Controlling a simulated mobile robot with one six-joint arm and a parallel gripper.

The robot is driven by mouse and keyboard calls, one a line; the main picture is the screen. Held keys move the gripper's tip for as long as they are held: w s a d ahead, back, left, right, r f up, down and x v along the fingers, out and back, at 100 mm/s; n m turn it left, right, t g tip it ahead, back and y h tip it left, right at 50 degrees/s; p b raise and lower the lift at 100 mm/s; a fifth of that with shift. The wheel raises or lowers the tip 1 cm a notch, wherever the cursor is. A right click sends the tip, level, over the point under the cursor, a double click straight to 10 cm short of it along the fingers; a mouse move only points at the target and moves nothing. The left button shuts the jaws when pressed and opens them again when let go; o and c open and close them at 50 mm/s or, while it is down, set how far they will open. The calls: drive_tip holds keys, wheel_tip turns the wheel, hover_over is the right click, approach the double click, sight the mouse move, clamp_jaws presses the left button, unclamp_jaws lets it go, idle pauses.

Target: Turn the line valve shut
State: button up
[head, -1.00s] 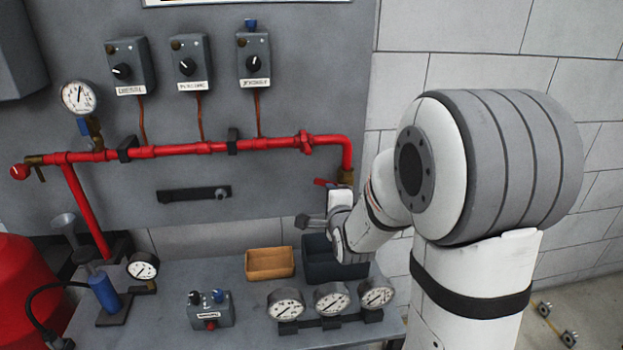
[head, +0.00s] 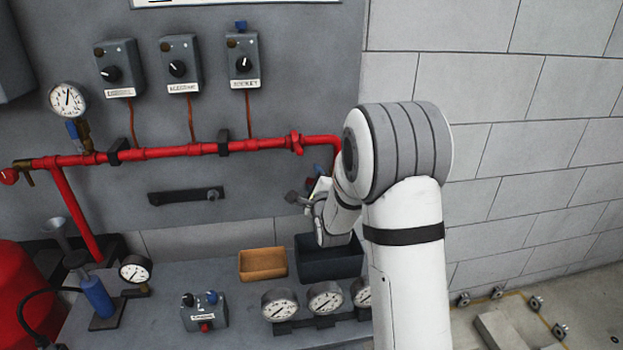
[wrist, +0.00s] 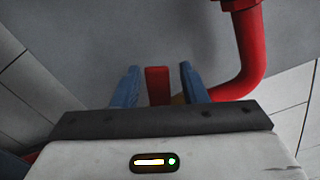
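The line valve is at the lower right end of the red pipe (head: 180,152), where the pipe bends down. In the head view my arm hides most of it, and the gripper's fingers cannot be made out clearly. In the wrist view a flat red lever (wrist: 157,86) stands between the two blue fingers of my gripper (wrist: 159,84). The fingers are apart, with a gap on each side of the lever.
Below are an open dark bin (head: 328,262), a tan tray (head: 263,264), several gauges (head: 280,304) and a small switch box (head: 204,312) on the grey bench (head: 165,290). Three knob boxes (head: 178,65) hang above the pipe. A black bar (head: 185,196) is on the panel.

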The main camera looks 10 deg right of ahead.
drive_tip(key=shift+c, duration=0.3)
clamp_jaws()
idle(0.3)
